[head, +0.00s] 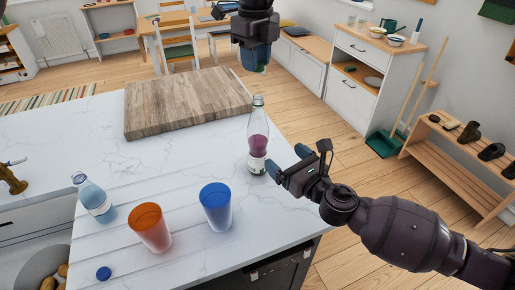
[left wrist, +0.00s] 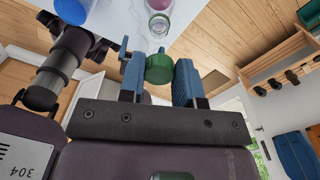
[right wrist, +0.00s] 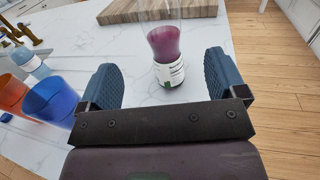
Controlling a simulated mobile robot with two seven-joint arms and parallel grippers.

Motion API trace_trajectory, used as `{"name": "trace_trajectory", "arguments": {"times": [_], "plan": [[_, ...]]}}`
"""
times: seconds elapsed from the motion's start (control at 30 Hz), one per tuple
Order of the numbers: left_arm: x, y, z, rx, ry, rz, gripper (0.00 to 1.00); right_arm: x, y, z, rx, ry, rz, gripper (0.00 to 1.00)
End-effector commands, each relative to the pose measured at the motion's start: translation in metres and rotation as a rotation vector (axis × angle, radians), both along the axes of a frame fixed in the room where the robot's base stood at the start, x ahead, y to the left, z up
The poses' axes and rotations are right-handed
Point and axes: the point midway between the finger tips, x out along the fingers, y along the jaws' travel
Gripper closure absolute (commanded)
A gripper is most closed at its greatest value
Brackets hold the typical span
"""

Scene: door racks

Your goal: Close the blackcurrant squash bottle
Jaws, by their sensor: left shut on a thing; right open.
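The blackcurrant squash bottle (head: 258,142) stands upright and uncapped on the white counter, with dark purple liquid and a white label. It also shows in the right wrist view (right wrist: 166,50), and its open neck (left wrist: 158,26) shows in the left wrist view. My left gripper (left wrist: 159,75) is shut on a green cap (left wrist: 159,69). In the head view my left gripper (head: 257,62) hangs above and beyond the bottle, apart from it. My right gripper (right wrist: 164,80) is open, with the bottle in front of and between its fingers, no contact visible. It also shows in the head view (head: 287,162).
A blue cup (head: 216,207), an orange cup (head: 150,228), a clear blue-tinted bottle (head: 94,199) and a blue cap (head: 104,273) are on the counter (head: 180,165). A wooden board (head: 185,103) lies behind. The counter's right edge is near the bottle.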

Motion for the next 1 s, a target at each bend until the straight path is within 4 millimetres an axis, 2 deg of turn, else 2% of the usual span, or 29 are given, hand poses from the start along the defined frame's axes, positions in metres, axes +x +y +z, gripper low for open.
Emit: {"name": "trace_trajectory", "arguments": {"times": [0.37,1.0], "plan": [[0.0,0.0,0.0,0.0,0.0,-0.003,0.9,0.006,0.005,0.0,0.003,0.001,0.001,0.1],[0.0,0.0,0.0,0.0,0.0,-0.004,0.9,0.083,0.059,0.001,0.004,0.0,0.0,0.1]]}}
